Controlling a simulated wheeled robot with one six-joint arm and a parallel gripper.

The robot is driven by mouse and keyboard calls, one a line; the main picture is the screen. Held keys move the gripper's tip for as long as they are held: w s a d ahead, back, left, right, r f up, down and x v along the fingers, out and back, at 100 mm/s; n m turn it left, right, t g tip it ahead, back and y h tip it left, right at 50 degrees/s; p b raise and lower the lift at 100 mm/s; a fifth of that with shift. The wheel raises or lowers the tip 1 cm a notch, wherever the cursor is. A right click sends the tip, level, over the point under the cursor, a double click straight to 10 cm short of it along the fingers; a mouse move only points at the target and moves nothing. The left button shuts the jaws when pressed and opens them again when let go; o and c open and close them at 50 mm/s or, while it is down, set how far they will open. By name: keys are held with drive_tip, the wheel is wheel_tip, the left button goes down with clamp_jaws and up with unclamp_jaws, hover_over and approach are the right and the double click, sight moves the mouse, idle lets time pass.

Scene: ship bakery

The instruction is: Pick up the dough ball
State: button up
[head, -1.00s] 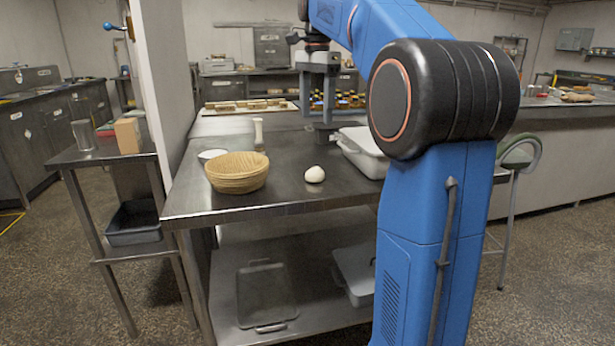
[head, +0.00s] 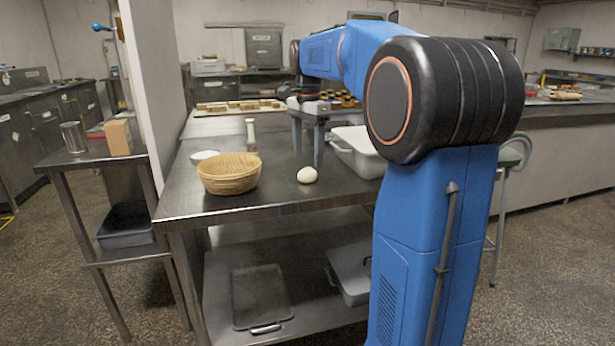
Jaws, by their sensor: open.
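The dough ball (head: 307,175) is a small, pale, round lump. It sits on the bare steel table (head: 235,205), right of the wicker basket and near the table's front edge. My gripper (head: 308,160) hangs above the table with its two grey fingers pointing down and spread apart. It is open and empty. The fingertips are close to the ball, appearing just above and behind it in the picture. I cannot tell the exact gap in depth. Nothing hides the ball.
A wicker basket (head: 229,174), a small white bowl (head: 205,156) and a pale upright bottle-like object (head: 251,134) stand left of the ball. A white bin (head: 360,153) stands close on the right. A tray of baked pieces (head: 240,107) lies at the back. The table front is clear.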

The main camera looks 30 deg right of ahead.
sight(309, 168)
drive_tip(key=shift+s+f, duration=0.1)
drive_tip(key=shift+f, duration=2.5)
drive_tip(key=c, duration=1.2)
